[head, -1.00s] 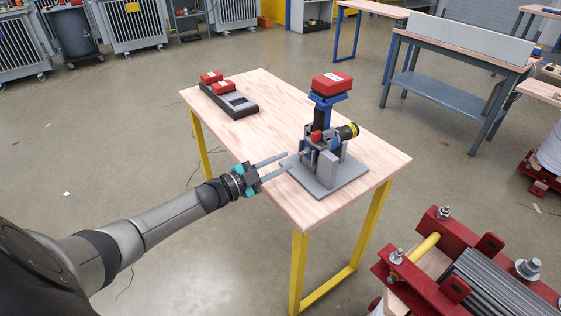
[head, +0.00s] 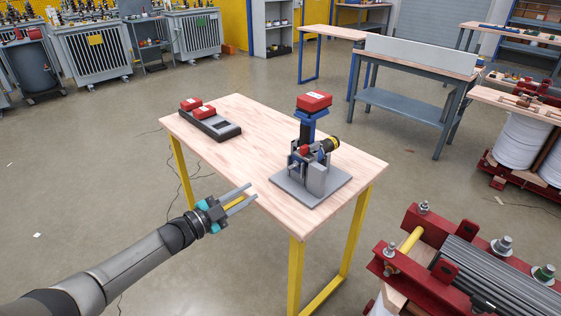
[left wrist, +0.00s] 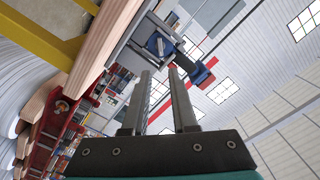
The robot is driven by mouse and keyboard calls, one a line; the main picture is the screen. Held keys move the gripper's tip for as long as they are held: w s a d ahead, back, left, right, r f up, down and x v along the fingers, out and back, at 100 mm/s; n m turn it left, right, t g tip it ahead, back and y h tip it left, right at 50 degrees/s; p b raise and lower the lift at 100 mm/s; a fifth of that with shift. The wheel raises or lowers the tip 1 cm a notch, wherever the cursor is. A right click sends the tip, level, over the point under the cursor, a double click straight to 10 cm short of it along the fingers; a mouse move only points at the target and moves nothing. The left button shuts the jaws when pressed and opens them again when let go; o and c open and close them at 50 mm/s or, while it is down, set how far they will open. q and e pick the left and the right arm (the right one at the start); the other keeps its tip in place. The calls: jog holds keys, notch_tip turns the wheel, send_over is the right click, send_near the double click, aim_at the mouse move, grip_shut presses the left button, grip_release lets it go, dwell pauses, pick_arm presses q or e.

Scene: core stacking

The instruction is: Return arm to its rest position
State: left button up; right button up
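My left gripper (head: 246,194) is at the near left edge of the wooden table (head: 260,120), out beside it and apart from the fixture. Its two fingers are parallel with a gap between them and nothing in the gap. In the left wrist view the fingers (left wrist: 160,90) also stand apart and empty. My left arm reaches in from the lower left, stretched toward the table. My right gripper is in neither view.
A grey fixture (head: 318,182) with a red block (head: 314,100) on top stands on the table. A dark tray (head: 222,128) with red blocks lies farther back. A red-framed machine (head: 450,262) stands at lower right. Floor left of the table is clear.

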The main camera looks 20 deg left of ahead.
pick_arm(q)
jog(key=s+f+n+g+y, duration=0.35)
jog(key=s+f, duration=0.45)
jog(key=f, duration=0.6)
jog(key=s+f+n+g+y, duration=0.4)
jog(key=s+f, duration=0.4)
jog(key=f, duration=0.6)
jog(key=s+d+f+n+g, duration=0.1)
jog(key=s+f, duration=0.3)
jog(key=s, duration=0.4)
jog(key=s+d+f+n+g, duration=0.1)
jog(key=s+d+f+g, duration=0.2)
jog(key=s, duration=0.6)
jog(key=s+d+f+n+g, duration=0.2)
jog(key=s+f, duration=0.4)
jog(key=s, duration=0.3)
jog(key=shift+d+g, duration=0.35)
jog(key=shift+d, duration=0.5)
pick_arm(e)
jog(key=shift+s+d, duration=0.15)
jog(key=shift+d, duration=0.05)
